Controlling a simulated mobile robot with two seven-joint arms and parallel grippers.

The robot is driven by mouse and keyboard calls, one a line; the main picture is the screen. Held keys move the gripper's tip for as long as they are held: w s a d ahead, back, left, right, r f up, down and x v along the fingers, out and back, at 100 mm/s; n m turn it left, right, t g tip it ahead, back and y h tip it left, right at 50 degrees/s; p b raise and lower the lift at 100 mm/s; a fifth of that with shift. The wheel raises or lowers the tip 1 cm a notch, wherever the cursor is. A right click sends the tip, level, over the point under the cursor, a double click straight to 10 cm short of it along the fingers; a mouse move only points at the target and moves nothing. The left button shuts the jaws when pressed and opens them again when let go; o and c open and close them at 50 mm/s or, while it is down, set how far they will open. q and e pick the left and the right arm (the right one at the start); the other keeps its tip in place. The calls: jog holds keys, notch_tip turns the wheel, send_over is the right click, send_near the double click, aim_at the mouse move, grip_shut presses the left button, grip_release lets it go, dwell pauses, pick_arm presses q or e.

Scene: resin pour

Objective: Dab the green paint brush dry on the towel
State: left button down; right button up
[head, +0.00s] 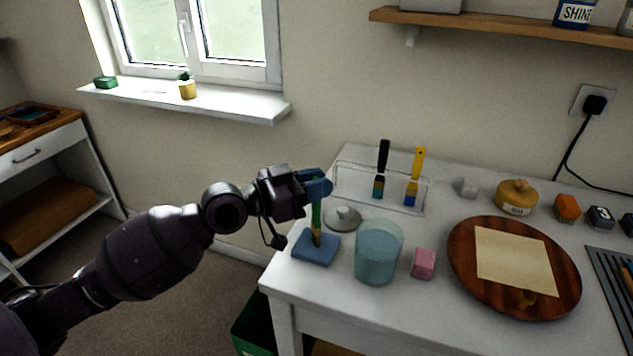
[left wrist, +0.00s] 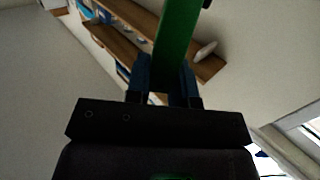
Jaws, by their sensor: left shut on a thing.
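The green paint brush (head: 316,221) is upright in my left gripper (head: 318,186), bristles down. My left gripper is shut on its handle; the green handle also shows between the fingers in the left wrist view (left wrist: 177,40). The brush's lower end is at the folded blue towel (head: 315,250), which lies at the table's left edge. I cannot tell whether the bristles press on the towel or are just above it. My right gripper is not in view.
A bluish tumbler (head: 378,252) stands just right of the towel, with a pink block (head: 423,264) beside it. A round lid (head: 343,218) lies behind. A clear rack (head: 350,182) holds a black and a yellow brush. A round wooden board (head: 470,278) carries a paper sheet.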

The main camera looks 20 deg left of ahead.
pick_arm(q)
jog(key=shift+f, duration=0.15)
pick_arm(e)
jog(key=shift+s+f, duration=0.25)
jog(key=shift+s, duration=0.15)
pick_arm(q)
jog(key=shift+f, duration=0.1)
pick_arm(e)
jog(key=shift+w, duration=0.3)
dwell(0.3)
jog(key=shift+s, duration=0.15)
pick_arm(q)
notch_tip(320, 180, up, 2)
jog(key=shift+r+p, duration=0.1)
jog(key=shift+p, duration=0.4)
jog(key=shift+r+p, duration=0.9)
jog(key=shift+r, duration=0.8)
jog(key=shift+r+p, duration=0.5)
jog(key=shift+r, duration=0.35)
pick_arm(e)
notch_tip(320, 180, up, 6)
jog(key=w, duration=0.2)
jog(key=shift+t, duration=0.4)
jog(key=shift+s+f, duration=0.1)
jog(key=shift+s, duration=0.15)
